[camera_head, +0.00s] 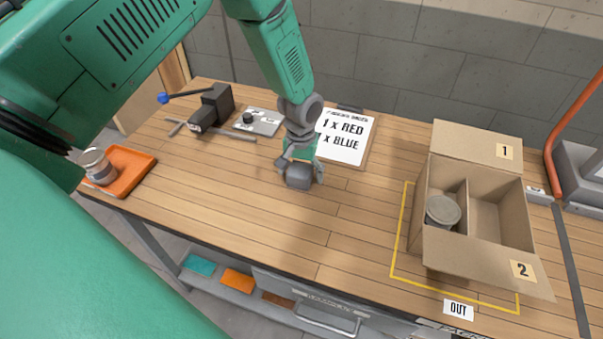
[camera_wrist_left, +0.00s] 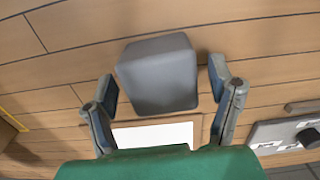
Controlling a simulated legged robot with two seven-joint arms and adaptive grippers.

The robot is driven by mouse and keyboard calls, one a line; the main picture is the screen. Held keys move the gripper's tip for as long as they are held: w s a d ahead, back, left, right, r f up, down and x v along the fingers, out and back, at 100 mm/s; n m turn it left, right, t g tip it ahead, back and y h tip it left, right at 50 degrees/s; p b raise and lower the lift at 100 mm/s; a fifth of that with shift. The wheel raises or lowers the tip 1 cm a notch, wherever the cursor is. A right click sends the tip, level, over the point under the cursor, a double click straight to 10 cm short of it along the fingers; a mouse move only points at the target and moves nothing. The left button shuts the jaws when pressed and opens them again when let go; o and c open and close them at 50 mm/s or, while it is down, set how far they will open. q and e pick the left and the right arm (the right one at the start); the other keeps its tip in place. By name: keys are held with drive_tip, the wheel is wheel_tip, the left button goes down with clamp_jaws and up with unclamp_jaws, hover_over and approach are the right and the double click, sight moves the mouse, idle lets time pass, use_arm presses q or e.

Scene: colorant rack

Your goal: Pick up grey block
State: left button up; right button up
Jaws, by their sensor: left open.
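The grey block (camera_wrist_left: 158,75) is a rounded-edged cube in the left wrist view, lying between and just beyond the two fingertips of my left gripper (camera_wrist_left: 163,82). In the head view the grey block (camera_head: 299,176) shows below my left gripper (camera_head: 301,172), which is open over the middle of the wooden table (camera_head: 245,205). The gripper hides part of the block there. I cannot tell how high the fingertips are above the table. My right gripper is not in view.
An order clipboard (camera_head: 343,138) lies just behind the gripper. A divided cardboard box (camera_head: 485,247) holding a can (camera_head: 442,211) stands at right inside a yellow outline. An orange tray (camera_head: 133,163) with a can (camera_head: 97,166) is at far left. A dark clamp-like tool (camera_head: 212,108) lies at back left.

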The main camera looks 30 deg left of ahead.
use_arm(q)
drive_tip(key=shift+a+r, duration=0.1)
drive_tip(key=c, duration=0.9)
drive_tip(key=shift+c, duration=0.2)
